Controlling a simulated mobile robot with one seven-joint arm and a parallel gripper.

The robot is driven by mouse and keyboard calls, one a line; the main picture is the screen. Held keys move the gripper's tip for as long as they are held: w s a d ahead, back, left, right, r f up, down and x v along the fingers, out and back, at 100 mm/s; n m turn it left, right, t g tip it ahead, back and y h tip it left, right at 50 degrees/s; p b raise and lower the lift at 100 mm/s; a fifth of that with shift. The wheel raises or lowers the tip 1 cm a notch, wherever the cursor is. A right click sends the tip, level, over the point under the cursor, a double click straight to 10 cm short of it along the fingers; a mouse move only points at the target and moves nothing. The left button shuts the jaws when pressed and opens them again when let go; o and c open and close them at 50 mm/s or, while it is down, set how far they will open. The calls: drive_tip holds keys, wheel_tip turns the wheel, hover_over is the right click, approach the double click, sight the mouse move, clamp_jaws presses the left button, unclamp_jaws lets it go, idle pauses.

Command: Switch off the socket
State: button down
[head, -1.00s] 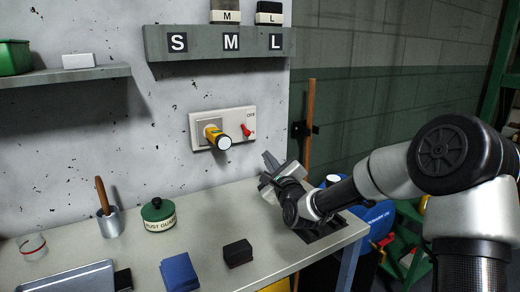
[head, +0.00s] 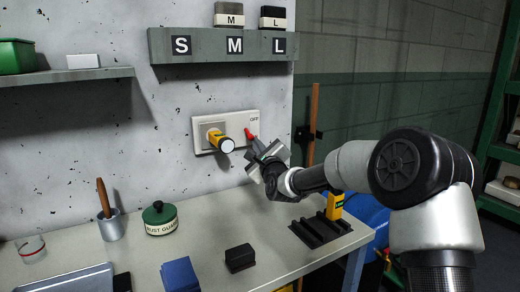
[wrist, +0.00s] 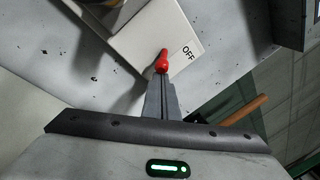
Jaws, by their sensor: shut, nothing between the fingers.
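My gripper (head: 258,149) is right at the lever, pointing at the wall. In the wrist view, the shut, empty fingers (wrist: 160,86) end at the lever's round red knob (wrist: 162,66). Touching or just short of it, I cannot tell. The label OFF (wrist: 188,56) shows beside the lever. The fingers hide part of the plate's surroundings.
A shelf with S, M and L labels (head: 165,49) juts out above the socket. The bench (head: 205,222) below holds a green-lidded tin (head: 160,218), a dark block (head: 240,258), a blue block (head: 180,274) and a black rack (head: 320,229) at right. A wooden pole (head: 312,110) stands right of the wall edge.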

idle(0.3)
drive_tip(key=shift+s+d+r+g+p, duration=0.1)
drive_tip(key=shift+r+g+p, duration=0.2)
drive_tip(key=shift+p, duration=0.55)
drive_tip(key=shift+r+g+p, duration=0.2)
drive_tip(key=shift+g+p, duration=0.1)
drive_tip(key=shift+p, duration=0.25)
drive_tip(key=shift+s+d+r+n+g+h+p, duration=0.15)
drive_tip(key=shift+r+n+g+h+p, duration=0.6)
drive_tip(key=shift+p, duration=2.35)
drive_tip(key=shift+s+r+m+g+h+p, duration=0.25)
drive_tip(key=shift+r+g+p, duration=0.95)
drive_tip(key=shift+p, duration=1.9)
drive_tip(key=shift+w+f, duration=0.1)
drive_tip(key=shift+r+p, duration=0.45)
drive_tip(key=shift+r, duration=0.25)
